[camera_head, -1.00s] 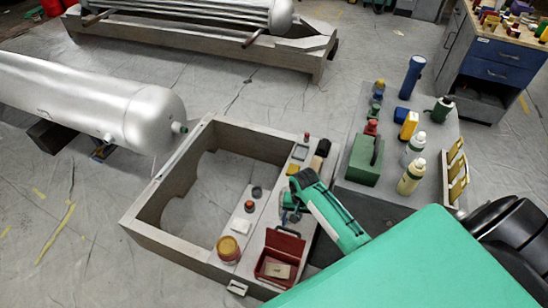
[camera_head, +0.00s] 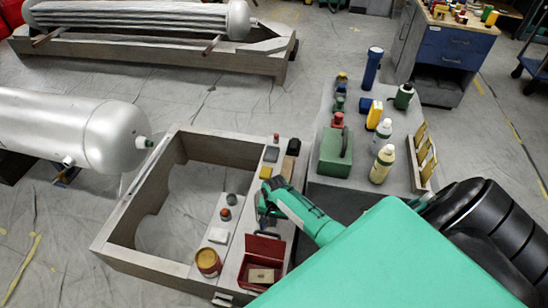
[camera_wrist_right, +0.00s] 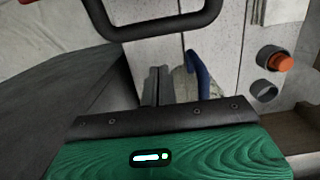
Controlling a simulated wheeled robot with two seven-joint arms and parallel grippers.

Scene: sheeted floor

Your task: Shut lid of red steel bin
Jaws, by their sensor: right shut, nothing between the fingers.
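The red steel bin (camera_head: 261,272) stands on the right-hand ledge of the grey frame, near its front corner. Its red lid (camera_head: 262,248) is up, tilted open at the back, and a small tan item shows inside. My right gripper (camera_head: 264,219) is just behind the lid, apart from it as far as I can see. In the right wrist view the dark fingers (camera_wrist_right: 158,86) are closed together and empty. A black handle (camera_wrist_right: 155,28) crosses the top of that view, with a bit of red at the corner. My left gripper is out of view.
A yellow-red tin (camera_head: 208,262), a white block (camera_head: 218,236) and small capped items stand left of the bin. A blue curved piece (camera_wrist_right: 198,75) is close beside my fingers. A green box (camera_head: 335,153) and bottles stand on the bench at right.

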